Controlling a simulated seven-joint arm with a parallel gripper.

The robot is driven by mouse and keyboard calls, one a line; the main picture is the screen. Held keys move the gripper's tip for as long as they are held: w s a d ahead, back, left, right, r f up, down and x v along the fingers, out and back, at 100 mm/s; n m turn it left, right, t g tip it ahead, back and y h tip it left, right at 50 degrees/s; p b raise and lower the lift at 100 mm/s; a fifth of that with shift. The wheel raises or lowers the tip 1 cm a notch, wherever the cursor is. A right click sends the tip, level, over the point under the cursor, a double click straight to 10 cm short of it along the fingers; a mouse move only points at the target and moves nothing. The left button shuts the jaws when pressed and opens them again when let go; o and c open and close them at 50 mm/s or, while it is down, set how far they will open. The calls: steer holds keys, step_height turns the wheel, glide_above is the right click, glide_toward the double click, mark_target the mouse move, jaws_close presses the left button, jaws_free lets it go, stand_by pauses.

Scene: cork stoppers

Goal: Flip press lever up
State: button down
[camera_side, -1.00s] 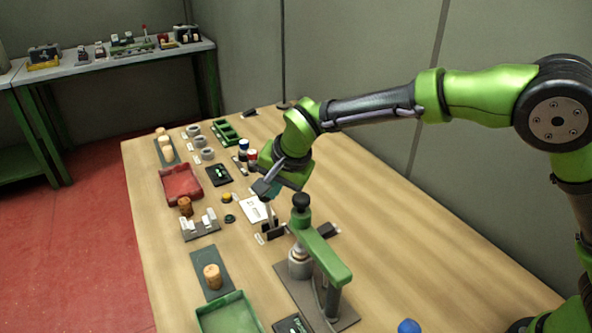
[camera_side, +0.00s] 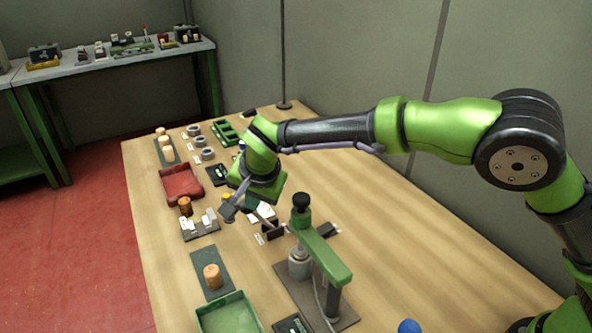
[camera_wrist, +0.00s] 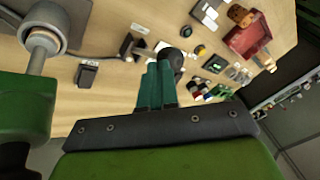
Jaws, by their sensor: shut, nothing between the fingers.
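The press (camera_side: 317,262) stands on a dark base plate on the table. It has a green arm with a black knob (camera_side: 301,200) on top at its far end and a grey cylinder below it. In the wrist view, part of the press (camera_wrist: 42,45) fills the left edge. My gripper (camera_side: 229,213) is left of and beyond the knob, above the table, apart from the press. In the wrist view, my gripper's fingers (camera_wrist: 160,75) are together with nothing between them. A separate lever on the press cannot be made out clearly.
A red tray (camera_side: 181,198), a stand with white pieces (camera_side: 200,228), a cork on a dark mat (camera_side: 212,276) and a green tray (camera_side: 229,312) line the table's left side. A blue item (camera_side: 409,326) is at the front. The table's right side is mostly clear.

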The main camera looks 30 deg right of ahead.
steer(key=shift+d+f, duration=0.1)
steer(key=shift+d, duration=0.4)
steer(key=v, duration=1.7)
steer(key=shift+f, duration=0.1)
